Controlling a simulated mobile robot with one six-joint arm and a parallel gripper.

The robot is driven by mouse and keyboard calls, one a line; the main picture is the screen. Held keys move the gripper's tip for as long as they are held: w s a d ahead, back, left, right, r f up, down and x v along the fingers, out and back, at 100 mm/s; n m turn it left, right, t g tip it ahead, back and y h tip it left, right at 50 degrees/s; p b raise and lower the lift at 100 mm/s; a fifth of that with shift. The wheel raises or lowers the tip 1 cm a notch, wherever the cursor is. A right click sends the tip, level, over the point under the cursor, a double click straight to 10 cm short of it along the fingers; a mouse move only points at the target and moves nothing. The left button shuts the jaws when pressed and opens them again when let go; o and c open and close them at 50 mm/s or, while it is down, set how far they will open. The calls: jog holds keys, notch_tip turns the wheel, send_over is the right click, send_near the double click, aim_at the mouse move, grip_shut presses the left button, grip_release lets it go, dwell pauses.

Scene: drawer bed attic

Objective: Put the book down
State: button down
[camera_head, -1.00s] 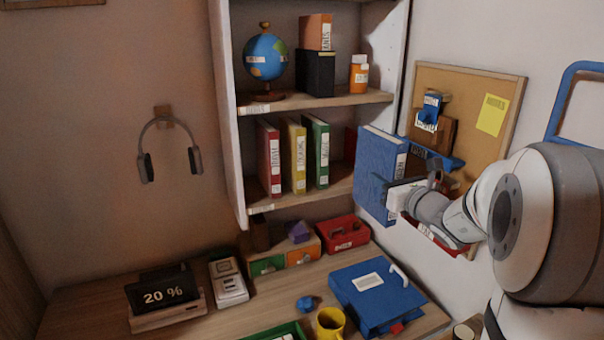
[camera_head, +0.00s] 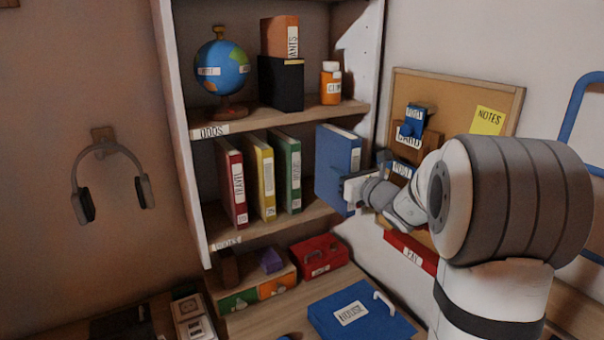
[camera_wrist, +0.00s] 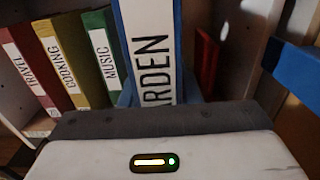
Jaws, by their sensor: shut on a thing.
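A blue book (camera_head: 338,165) stands upright in my gripper (camera_head: 352,192) at the right end of the lower shelf. My gripper is shut on its spine side. In the wrist view the book's white spine label (camera_wrist: 152,50) reads "ARDEN", with its start cut off. The shelf (camera_head: 262,228) carries a red book (camera_head: 231,183), a yellow book (camera_head: 261,175) and a green book (camera_head: 288,172), standing to the left of the blue book with a gap between. Whether the blue book's lower edge touches the shelf board, I cannot tell.
The shelf's right side wall (camera_head: 372,70) is close to the blue book. A red thing (camera_wrist: 206,62) stands behind it in the wrist view. Above is a shelf with a globe (camera_head: 222,70). Below, a red box (camera_head: 318,256) and a blue binder (camera_head: 358,312) lie on the desk.

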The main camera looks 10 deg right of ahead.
jog(key=w+a+f+p, duration=0.1)
jog(key=w+a+p, duration=0.1)
jog(key=w, duration=0.4)
jog(key=w+a+f+p, duration=0.1)
jog(key=w+a+f, duration=0.1)
jog(key=w, duration=0.4)
jog(key=shift+w+a+f+p, duration=0.2)
jog(key=shift+w+a+p, duration=0.15)
jog(key=shift+a, duration=0.45)
jog(key=shift+s, duration=0.1)
jog(key=shift+f, duration=0.15)
jog(key=c, duration=1.1)
grip_release()
